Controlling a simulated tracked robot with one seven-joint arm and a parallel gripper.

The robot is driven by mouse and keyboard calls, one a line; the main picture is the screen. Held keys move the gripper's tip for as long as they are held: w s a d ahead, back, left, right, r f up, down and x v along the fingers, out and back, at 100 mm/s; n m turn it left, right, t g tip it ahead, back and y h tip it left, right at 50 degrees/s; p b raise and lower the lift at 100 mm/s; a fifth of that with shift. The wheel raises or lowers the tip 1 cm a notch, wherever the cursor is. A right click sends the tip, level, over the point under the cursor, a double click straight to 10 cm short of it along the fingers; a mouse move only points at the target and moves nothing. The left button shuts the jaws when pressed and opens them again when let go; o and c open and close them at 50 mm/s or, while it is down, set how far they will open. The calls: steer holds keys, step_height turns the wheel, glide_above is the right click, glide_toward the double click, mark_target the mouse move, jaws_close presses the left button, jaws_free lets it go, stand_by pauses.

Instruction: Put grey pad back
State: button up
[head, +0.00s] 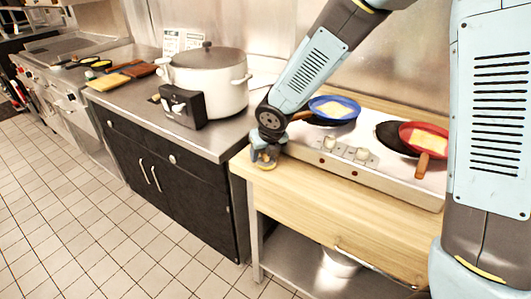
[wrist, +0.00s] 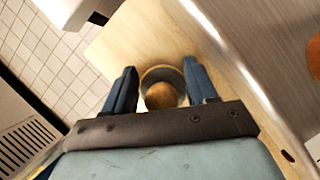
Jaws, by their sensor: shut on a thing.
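My gripper (wrist: 162,90) is shut on a small round thing (wrist: 162,94) with a grey rim and a tan-brown middle. In the wrist view it sits between the two blue fingers, over pale wood. In the head view my gripper (head: 265,160) is low at the left end of the wooden counter (head: 310,190), beside the hob (head: 345,160), with a yellowish edge showing beneath it. I cannot tell whether the held thing touches the counter. I cannot make out a separate grey pad, nor tell surely that the held thing is it.
The hob holds a blue pan (head: 350,106) and a red pan (head: 408,130) with yellowish food. A large pot (head: 208,80) and a black box (head: 183,106) stand on the steel counter to the left. The wooden counter's front strip is clear.

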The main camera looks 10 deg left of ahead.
steer(key=o, duration=0.7)
steer(key=shift+r, duration=0.1)
steer(key=v, duration=1.2)
